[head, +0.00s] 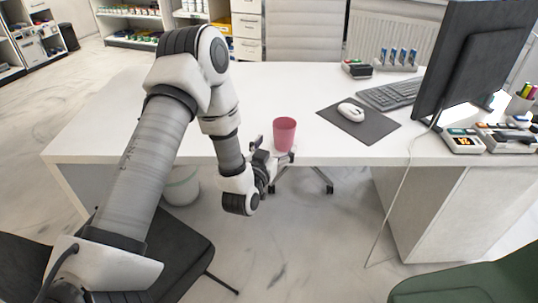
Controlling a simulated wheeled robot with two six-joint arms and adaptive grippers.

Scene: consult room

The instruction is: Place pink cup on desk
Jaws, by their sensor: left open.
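The pink cup (284,132) is upright at the front edge of the white desk (210,115), left of the mouse mat. My left gripper (274,153) is open at the cup's lower part, reaching in from the front left. One finger shows left of the cup and one at its lower right. The cup's base is partly hidden by the gripper, so I cannot tell whether the fingers touch it. My right gripper is out of view.
A mouse (351,111) lies on a dark mat (372,128), with a keyboard (391,94) behind and a monitor (470,62) at the right. Desk items stand at the back and right. The desk's left half is bare. Dark (185,262) and green (475,280) chairs stand in front.

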